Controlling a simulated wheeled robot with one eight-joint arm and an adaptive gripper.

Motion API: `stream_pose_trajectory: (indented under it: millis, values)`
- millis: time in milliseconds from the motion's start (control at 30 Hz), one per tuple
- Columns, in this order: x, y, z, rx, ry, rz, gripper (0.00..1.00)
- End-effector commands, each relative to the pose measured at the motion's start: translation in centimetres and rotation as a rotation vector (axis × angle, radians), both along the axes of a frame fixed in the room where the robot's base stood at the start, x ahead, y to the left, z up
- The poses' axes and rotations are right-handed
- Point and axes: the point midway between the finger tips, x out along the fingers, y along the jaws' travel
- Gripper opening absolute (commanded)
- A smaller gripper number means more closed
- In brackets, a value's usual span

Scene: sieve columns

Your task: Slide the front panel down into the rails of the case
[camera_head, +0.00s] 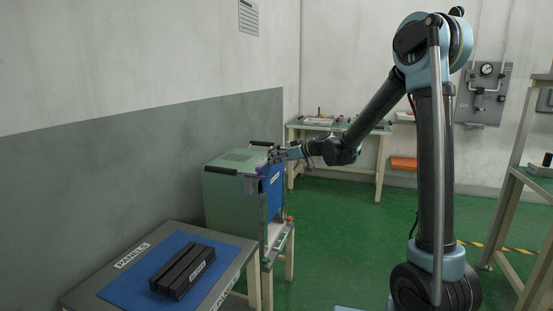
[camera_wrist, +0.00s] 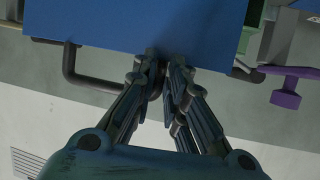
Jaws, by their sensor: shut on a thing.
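The green case (camera_head: 228,190) stands on a stand beside the wall, with its front facing right. The blue front panel (camera_head: 274,186) is upright at the front of the case, and its lower edge is above the bottom of the opening. My gripper (camera_head: 277,153) is at the panel's top edge. In the wrist view my gripper (camera_wrist: 163,68) is shut on the edge of the blue panel (camera_wrist: 120,22). The fingers hide part of that edge. I cannot tell how far the panel's sides sit in the rails.
A purple part (camera_wrist: 288,92) sticks out beside the case. A dark handle (camera_wrist: 70,68) is near the panel. A table (camera_head: 78,293) at the front left bears a blue mat (camera_head: 120,292) and a black slotted rack (camera_head: 183,270). A workbench (camera_head: 345,134) stands at the back.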

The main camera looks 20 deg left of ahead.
Motion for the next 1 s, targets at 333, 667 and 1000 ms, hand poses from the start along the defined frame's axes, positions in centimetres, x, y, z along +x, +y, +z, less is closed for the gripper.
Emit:
stream_pose_trajectory:
  millis: [333, 667, 1000]
  values:
    - [0.0, 0.0, -1.0, 0.001, 0.0, 0.0, 0.0]
    - [0.0, 0.0, -2.0, 0.001, 0.0, 0.0, 0.0]
    - [0.0, 0.0, -3.1, 0.001, 0.0, 0.0, 0.0]
